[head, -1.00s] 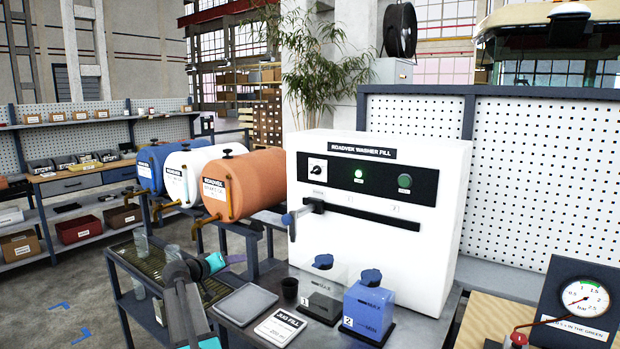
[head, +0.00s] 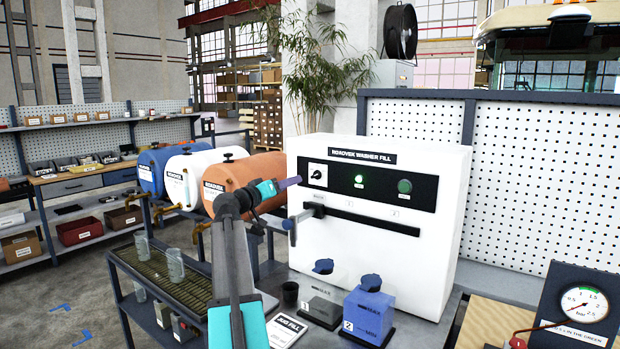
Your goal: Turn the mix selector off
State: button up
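The white cabinet labelled Roadvek Washer Fill (head: 440,235) stands at the centre. On the left of its black panel is a black rotary knob on a white square plate (head: 317,175), probably the mix selector; its pointer looks slanted, but its marks are too small to read. My gripper (head: 292,183) is raised just left of the panel, pointing right toward the knob. A small gap seems to lie between them. The fingers show edge-on, so their opening is hidden.
A lever (head: 301,218) sits at the left end of the cabinet's slot, below my gripper. A lit green lamp (head: 359,181) and a darker green one (head: 404,186) are on the panel. Blue and grey jugs (head: 369,312) stand in front. Orange, white and blue drums are behind my arm.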

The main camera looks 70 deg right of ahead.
aim_at(316, 175)
jog(key=shift+d, duration=0.15)
jog(key=p+x, duration=0.5)
jog(key=x, duration=0.8)
jog(key=shift+d, duration=0.25)
jog(key=shift+s, duration=0.1)
jog(key=c, duration=0.9)
jog(key=shift+a, duration=0.2)
jog(key=shift+c, duration=0.9)
jog(key=shift+d+f, duration=0.1)
jog(key=shift+d, duration=0.05)
